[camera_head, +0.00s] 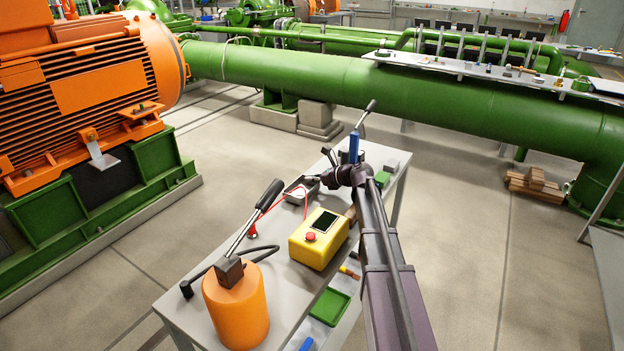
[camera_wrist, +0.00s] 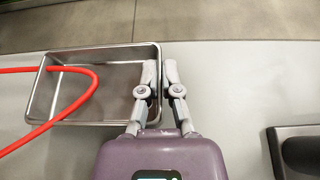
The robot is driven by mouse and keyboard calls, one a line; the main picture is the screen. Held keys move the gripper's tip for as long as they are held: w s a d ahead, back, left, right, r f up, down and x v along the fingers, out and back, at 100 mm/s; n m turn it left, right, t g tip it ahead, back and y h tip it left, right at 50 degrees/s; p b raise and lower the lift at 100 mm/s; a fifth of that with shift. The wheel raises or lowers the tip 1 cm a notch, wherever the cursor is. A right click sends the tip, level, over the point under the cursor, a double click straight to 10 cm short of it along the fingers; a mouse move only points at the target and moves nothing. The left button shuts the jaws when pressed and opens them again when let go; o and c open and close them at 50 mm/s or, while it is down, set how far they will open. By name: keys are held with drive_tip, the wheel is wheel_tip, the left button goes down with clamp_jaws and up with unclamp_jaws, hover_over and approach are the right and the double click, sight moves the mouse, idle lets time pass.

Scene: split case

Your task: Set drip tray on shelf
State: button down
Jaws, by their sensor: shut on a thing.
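A rectangular metal tray (camera_wrist: 104,111), which I take for the drip tray, lies on the grey cart top at the left of the wrist view. In the head view the tray (camera_head: 291,186) is near the far end of the cart, partly hidden by my arm. My gripper (camera_wrist: 160,72) has one finger inside the tray and one outside, shut on its right wall. The gripper also shows in the head view (camera_head: 316,180), small and partly hidden. A red hose (camera_wrist: 88,92) loops over the tray's left wall and into it. I cannot tell which surface is the named shelf.
On the cart top (camera_head: 190,312) stand an orange cylinder with a lever (camera_head: 238,308) and a yellow box with a red button (camera_head: 319,240). A green tray (camera_head: 330,306) sits lower at the cart's right side. Green pipes (camera_head: 300,80) run behind.

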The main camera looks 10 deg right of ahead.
drive_tip(key=shift+f+b, duration=0.3)
drive_tip(key=c, duration=0.7)
unclamp_jaws()
drive_tip(key=shift+r, duration=0.1)
